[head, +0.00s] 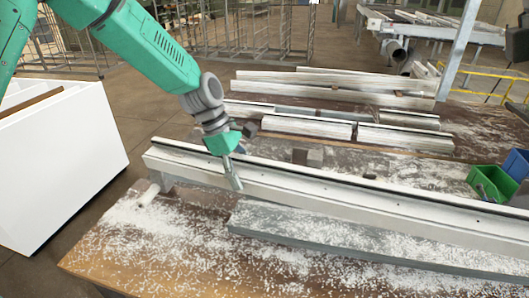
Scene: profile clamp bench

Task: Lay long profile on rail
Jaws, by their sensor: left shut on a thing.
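A long white profile (300,193) with a dark strip along its top runs from the left of the bench to the right edge in the head view. My left gripper (235,178) reaches down onto it near its left part, with a finger in front of its white face; the far finger is hidden. It is shut on the profile. A long grey bar (300,226), dusted with white chips, lies in front of the profile and roughly along it. I cannot tell which part is the rail. What bears the profile is mostly hidden. My right gripper is not in view.
White chips cover much of the brown bench (120,262). Several shorter profiles lie behind. A green bin (490,183) and a blue bin (516,165) stand at the right. A white cabinet (65,160) stands at the left. A small dark block (308,156) sits behind the profile.

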